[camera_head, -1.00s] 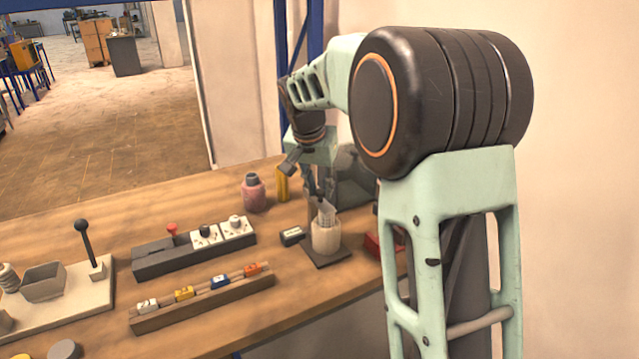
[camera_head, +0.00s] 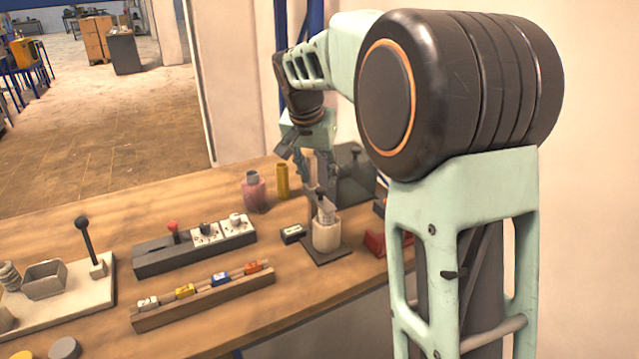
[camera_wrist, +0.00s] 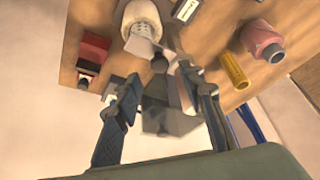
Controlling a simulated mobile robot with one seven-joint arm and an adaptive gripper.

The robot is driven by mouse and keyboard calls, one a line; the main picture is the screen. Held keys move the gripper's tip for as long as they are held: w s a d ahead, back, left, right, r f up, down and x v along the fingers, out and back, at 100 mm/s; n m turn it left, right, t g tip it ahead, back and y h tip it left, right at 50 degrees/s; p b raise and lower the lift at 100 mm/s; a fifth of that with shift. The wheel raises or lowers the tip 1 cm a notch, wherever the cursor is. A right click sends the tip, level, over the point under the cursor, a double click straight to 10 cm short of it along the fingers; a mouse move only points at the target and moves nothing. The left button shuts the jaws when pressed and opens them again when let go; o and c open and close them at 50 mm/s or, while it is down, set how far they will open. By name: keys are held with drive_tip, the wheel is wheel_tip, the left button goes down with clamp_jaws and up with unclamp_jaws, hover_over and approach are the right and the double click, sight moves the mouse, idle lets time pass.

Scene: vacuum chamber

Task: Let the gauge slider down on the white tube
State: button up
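The white tube (camera_head: 326,236) stands upright on a dark square plate (camera_head: 322,256) near the bench's right end. A pale slider piece with a dark knob (camera_head: 320,193) sticks up from its top. How far down the slider sits is hard to tell. The tube shows top centre in the wrist view (camera_wrist: 138,14), with the pale slider piece (camera_wrist: 140,45) and the dark knob below it.
A grey box (camera_head: 352,182) stands behind the tube. A pink bottle (camera_head: 254,192) and yellow cylinder (camera_head: 282,180) stand to its left. A small black block (camera_head: 292,234) lies beside the plate. A red item (camera_head: 374,242) is at the right, partly behind my arm.

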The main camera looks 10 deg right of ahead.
drive_tip(key=v, duration=0.8)
drive_tip(key=shift+f, duration=0.1)
